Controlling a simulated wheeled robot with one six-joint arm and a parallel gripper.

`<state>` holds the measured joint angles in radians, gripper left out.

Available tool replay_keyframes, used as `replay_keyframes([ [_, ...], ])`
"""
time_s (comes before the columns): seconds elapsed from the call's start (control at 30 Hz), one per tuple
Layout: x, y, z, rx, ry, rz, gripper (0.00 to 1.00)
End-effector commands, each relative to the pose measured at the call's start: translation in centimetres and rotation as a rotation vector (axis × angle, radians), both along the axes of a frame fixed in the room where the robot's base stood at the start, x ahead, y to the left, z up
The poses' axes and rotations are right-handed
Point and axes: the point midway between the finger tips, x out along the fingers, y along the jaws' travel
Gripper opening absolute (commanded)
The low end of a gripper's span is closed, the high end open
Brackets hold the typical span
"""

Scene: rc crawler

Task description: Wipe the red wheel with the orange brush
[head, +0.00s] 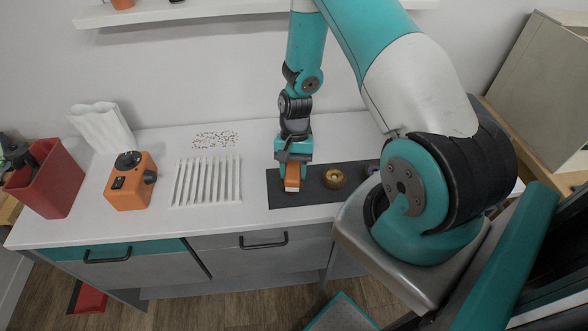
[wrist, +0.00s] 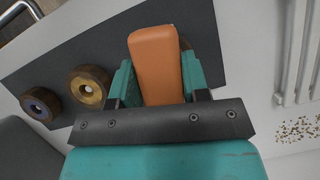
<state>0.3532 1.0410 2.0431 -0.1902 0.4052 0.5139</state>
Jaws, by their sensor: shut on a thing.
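My gripper (head: 293,172) points down over the left part of a dark mat (head: 314,197) on the white counter. It is shut on the orange brush (head: 292,184); the brush also shows between the fingers in the wrist view (wrist: 157,62). The brush's underside is hidden, so I cannot tell whether it touches anything. No red wheel shows in either view; the spot under the brush and gripper is hidden. A wheel with a gold hub (head: 334,177) lies on the mat just right of the gripper. A wheel with a purple-blue hub (wrist: 41,104) lies beyond it.
Left of the mat are a white ribbed rack (head: 207,182), an orange box with a black knob (head: 131,181) and a red bin (head: 51,182). Small brown bits (head: 215,139) lie scattered behind the rack. A white shelf (head: 190,11) is on the wall above.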

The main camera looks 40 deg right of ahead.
Motion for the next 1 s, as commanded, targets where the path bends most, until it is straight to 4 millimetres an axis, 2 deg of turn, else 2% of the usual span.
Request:
replay_keyframes([
  [0.3, 0.1, 1.4, -0.1, 0.000, 0.000, -0.017, 0.20],
  [0.8, 0.1, -0.5, -0.2, -0.001, 0.000, 0.014, 0.20],
  [1.0, 0.1, 0.5, -0.1, 0.000, 0.000, 0.004, 0.20],
])
